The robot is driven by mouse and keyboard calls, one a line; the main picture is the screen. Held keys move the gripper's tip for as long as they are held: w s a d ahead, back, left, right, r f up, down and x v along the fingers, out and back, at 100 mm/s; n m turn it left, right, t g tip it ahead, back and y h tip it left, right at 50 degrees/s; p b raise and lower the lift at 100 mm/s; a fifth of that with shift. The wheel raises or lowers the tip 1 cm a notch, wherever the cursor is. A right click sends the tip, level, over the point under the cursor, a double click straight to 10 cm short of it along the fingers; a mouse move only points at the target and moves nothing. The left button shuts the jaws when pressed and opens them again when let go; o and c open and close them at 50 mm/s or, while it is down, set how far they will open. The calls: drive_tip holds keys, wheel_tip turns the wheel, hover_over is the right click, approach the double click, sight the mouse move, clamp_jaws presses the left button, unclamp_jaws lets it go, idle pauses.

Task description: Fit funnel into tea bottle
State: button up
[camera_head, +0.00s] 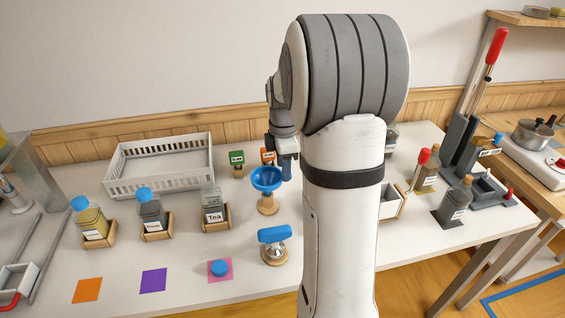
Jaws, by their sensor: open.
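The blue funnel (267,177) sits upright on a small wooden stand near the middle of the table. The tea bottle (214,206), a clear jar with a "Tea" label, stands in a wooden holder to the funnel's left. No lid shows on it. My gripper (287,170) is at the funnel's right rim, open, and partly hidden behind my own arm. I cannot tell whether a finger touches the funnel.
Two labelled jars, yellowish (93,226) and dark (152,216), with raised blue discs stand left. A white basket (160,170) is behind. A blue-handled tool (274,244) stands in front of the funnel. A blue cap (220,268) lies on a pink square. My arm hides the table's centre right.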

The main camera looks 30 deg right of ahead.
sight(266, 179)
drive_tip(key=f, duration=0.6)
drive_tip(key=shift+d+f, duration=0.15)
drive_tip(key=shift+d, duration=0.05)
drive_tip(key=shift+s, duration=0.1)
clamp_jaws()
drive_tip(key=c, duration=0.8)
unclamp_jaws()
drive_tip(key=shift+a, duration=0.1)
clamp_jaws()
